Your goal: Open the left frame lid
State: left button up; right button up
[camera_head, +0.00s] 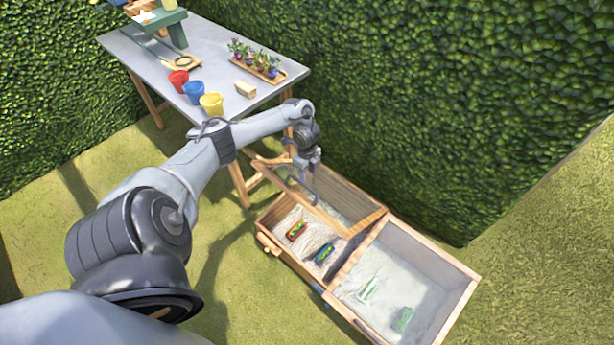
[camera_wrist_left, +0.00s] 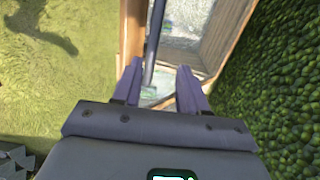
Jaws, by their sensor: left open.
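The wooden cold frame (camera_head: 288,262) has two bays side by side. The left frame lid (camera_head: 366,224), a wood-rimmed clear panel, stands tilted up over the left bay, so part of that bay is uncovered. My left gripper (camera_head: 311,178) is at the raised lid, near its upper left part. In the left wrist view my left gripper's fingers (camera_wrist_left: 160,88) are apart, with a dark bar (camera_wrist_left: 153,45) passing between them. I cannot tell whether the fingers touch it. The right bay's pane (camera_head: 395,275) looks hazy and lies flat. My right gripper is not in view.
Small red and green items (camera_head: 297,230) lie in the left bay. A table (camera_head: 225,60) behind holds red, blue and yellow pots (camera_head: 211,104) and a tray of flowers (camera_head: 258,62). A tall hedge (camera_head: 440,100) stands close behind the frame. Grass is clear in front.

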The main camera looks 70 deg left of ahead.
pick_arm(q)
notch_tip(320, 180, up, 4)
jog(key=shift+f+p, duration=0.25)
jog(key=shift+p, duration=0.05)
jog(key=shift+s, duration=0.1)
